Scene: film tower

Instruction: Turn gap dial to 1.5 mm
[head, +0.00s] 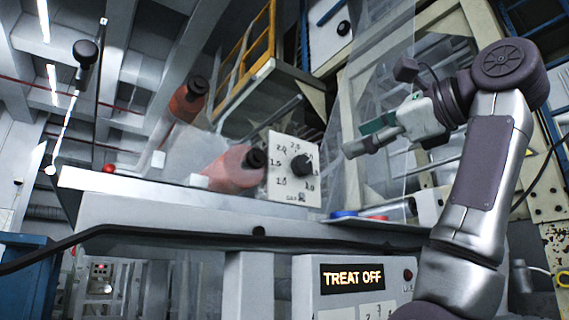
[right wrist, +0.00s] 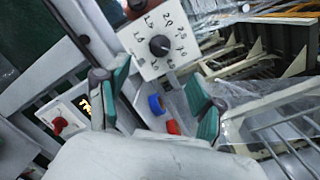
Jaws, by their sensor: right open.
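The gap dial is a black knob (head: 301,166) on a white square plate (head: 281,190) with a printed number scale that includes 1.0, 1.5 and 2.0. The knob's exact setting is too small to read. In the right wrist view the knob (right wrist: 159,46) shows on its tilted plate, beyond the gap between my fingers. My right gripper (head: 366,137) is open and empty, to the right of the dial and apart from it. Its teal finger pads also show in the right wrist view (right wrist: 158,88). My left gripper is not in view.
Red-pink rollers (head: 232,168) with black ends stand left of the dial. Blue (head: 344,214) and red rings lie on a ledge below it. A box with a "TREAT OFF" display (head: 352,278) is lower down. Clear film (head: 370,90) hangs behind my right arm.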

